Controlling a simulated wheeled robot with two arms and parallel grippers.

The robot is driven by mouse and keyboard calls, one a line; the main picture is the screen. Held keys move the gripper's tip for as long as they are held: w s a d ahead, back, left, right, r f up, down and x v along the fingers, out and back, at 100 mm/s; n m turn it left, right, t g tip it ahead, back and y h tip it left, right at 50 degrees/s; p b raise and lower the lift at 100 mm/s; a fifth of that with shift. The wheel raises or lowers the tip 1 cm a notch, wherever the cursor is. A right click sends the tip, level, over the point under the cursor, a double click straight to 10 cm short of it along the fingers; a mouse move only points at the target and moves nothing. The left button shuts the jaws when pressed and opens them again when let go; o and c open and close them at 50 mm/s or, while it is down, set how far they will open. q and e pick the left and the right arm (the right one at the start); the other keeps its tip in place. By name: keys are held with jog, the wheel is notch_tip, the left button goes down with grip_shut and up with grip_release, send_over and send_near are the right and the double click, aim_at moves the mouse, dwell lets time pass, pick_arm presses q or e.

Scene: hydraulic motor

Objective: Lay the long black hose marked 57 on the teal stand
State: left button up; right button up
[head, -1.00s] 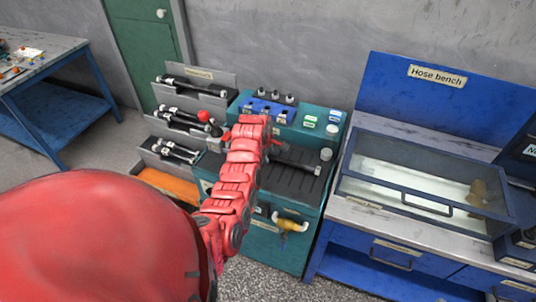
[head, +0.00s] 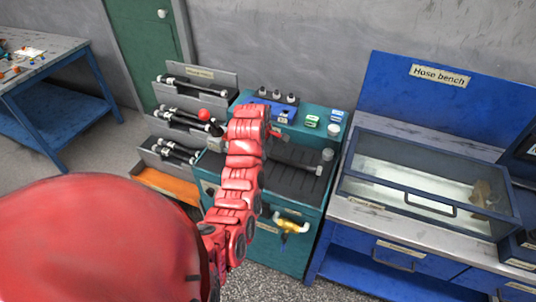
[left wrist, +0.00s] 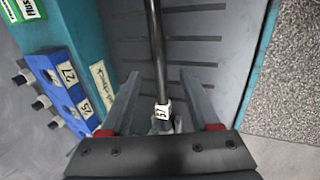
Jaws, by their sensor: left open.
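The long black hose (head: 298,164) lies across the dark ribbed top of the teal stand (head: 288,223). Its white tag 57 shows in the left wrist view, where the hose (left wrist: 157,50) runs up between my fingers. My left gripper (left wrist: 162,92) is open, with one finger on each side of the hose near the tag. The hose looks apart from both fingers. In the head view my left gripper (head: 276,134) is over the back left of the stand top, mostly hidden by my arm. My right gripper is not in view.
Blue blocks with number labels (left wrist: 67,80) stand along the back of the stand. A tiered rack (head: 165,150) with other black hoses is to the left. The hose bench with a clear-lidded tank (head: 425,180) is to the right. A yellow tap (head: 290,226) sticks out in front.

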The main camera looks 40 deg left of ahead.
pick_arm(q)
jog(key=a+p+v, duration=0.1)
jog(key=p+v, duration=0.6)
jog(key=v, duration=0.4)
jog(key=shift+d+r, duration=0.4)
jog(key=shift+d, duration=0.1)
